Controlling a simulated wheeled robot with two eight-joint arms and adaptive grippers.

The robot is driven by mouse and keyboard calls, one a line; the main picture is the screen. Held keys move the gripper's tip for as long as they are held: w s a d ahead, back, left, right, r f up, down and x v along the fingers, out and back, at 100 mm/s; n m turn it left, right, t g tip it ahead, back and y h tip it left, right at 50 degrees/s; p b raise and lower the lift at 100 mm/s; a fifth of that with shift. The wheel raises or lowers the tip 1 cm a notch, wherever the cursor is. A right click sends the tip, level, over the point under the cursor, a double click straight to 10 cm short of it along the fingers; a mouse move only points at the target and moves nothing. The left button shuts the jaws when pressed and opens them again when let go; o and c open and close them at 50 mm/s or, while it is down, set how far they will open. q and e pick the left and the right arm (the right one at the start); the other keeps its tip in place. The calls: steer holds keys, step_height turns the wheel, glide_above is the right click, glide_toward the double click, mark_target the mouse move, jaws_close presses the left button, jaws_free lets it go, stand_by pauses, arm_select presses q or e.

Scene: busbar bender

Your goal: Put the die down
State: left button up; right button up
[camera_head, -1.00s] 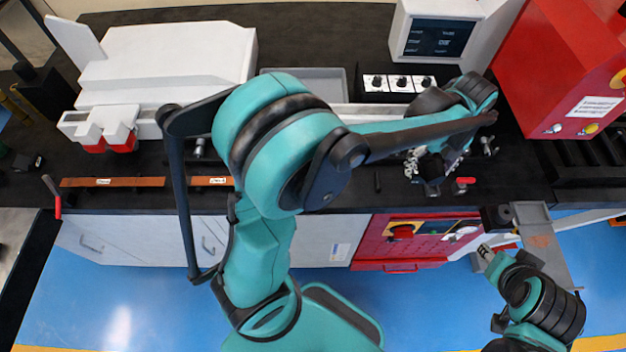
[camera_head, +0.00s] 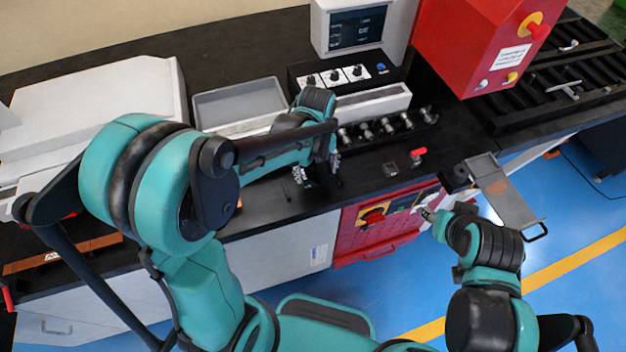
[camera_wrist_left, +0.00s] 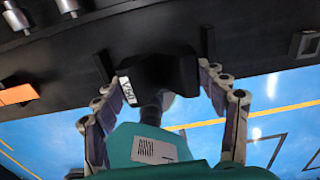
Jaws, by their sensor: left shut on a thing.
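My left gripper (camera_head: 318,175) reaches over the black bench near its front edge, left of a row of metal cylinders. In the left wrist view its two fingers (camera_wrist_left: 160,80) stand on either side of a dark block, the die (camera_wrist_left: 172,72), which has a white label with print at its left. The gripper is shut on the die. Whether the die touches the bench I cannot tell. In the head view the die is mostly hidden by the gripper. My right gripper (camera_head: 428,213) is low in front of the red cabinet panel, and its fingers are too small to read.
Several metal cylinders (camera_head: 387,127) stand in a row on the bench. A small dark square fitting (camera_head: 390,169) and a red-handled part (camera_head: 418,154) lie to the right of my left gripper. A grey tray (camera_head: 240,102), knob box (camera_head: 345,75) and red control box (camera_head: 490,45) stand behind.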

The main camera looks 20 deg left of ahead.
mark_target(313, 176)
arm_select(q)
steer(key=shift+s+a+f, duration=0.2)
steer(key=shift+a+f, duration=0.05)
steer(key=shift+a, duration=0.05)
steer(key=shift+f+b, duration=0.6)
steer(key=shift+f, duration=1.35)
steer(key=o, duration=1.9)
steer(key=shift+f, duration=0.1)
steer(key=shift+c, duration=0.2)
